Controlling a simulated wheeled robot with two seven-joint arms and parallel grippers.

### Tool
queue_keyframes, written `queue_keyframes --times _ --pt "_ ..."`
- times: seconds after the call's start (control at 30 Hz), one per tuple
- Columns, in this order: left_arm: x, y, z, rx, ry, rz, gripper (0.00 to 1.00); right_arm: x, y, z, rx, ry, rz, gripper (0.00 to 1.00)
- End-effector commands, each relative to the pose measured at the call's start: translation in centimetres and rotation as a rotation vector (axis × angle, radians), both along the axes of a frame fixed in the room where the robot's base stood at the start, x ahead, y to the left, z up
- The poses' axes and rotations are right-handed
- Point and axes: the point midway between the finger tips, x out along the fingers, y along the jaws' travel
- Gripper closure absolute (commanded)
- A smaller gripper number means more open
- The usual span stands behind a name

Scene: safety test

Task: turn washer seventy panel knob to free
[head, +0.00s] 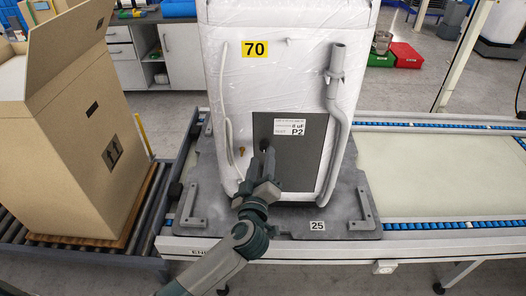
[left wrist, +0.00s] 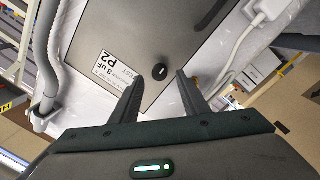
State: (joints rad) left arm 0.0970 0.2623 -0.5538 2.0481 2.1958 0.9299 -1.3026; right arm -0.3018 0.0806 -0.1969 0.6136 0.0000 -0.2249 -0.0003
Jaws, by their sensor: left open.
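The washer (head: 290,75) is a white, plastic-wrapped unit with a yellow 70 label, standing upright. Its grey panel (head: 310,165) carries a white P2 label and also shows in the left wrist view (left wrist: 150,35). My left gripper (head: 265,153) is in front of the panel's left part. My right gripper is out of view.
The washer stands on a dark carrier plate (head: 350,225) labelled 25. A grey hose (head: 335,120) runs down its right side and a pale cable (head: 224,105) down its left. A cardboard box (head: 75,130) stands at left on rollers. The conveyor (head: 435,175) at right is clear.

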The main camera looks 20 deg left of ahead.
Motion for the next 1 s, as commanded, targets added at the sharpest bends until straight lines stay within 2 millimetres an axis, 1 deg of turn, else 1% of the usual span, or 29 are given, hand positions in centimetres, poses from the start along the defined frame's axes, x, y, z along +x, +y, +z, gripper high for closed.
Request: queue_keyframes --times 0.03,0.1,0.23,0.4,0.63,0.67,0.7,0.77,0.8,0.83,1.0 --pt "0.8 0.2 0.2 0.0 -0.001 0.001 0.59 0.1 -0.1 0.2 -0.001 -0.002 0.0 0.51" --pt "1.7 0.3 0.1 0.001 -0.001 0.001 0.59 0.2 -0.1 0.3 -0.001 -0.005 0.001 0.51" --pt "2.8 0.6 0.0 0.0 0.0 0.001 0.59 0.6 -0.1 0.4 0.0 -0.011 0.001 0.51" --pt "3.3 0.6 0.0 0.0 0.0 0.0 0.59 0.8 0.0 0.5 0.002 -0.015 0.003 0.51" --pt "3.3 0.7 0.0 0.0 0.0 0.0 0.59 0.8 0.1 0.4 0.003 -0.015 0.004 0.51" --pt "3.3 0.7 0.0 0.0 0.0 0.0 0.61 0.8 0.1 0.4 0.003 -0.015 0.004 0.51" --pt "3.3 0.7 0.0 0.0 0.0 0.0 0.71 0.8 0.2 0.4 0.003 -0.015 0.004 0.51" --pt "3.3 0.7 0.0 0.0 0.0 0.0 0.85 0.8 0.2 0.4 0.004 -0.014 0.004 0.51" --pt "3.3 0.7 0.0 0.0 0.0 0.0 0.95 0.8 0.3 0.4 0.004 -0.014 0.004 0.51" --pt "3.3 0.6 0.0 0.0 0.0 0.0 1.0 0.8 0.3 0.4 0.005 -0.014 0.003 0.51" --pt "3.3 0.6 0.0 -0.002 0.0 0.0 1.0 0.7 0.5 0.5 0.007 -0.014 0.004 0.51"
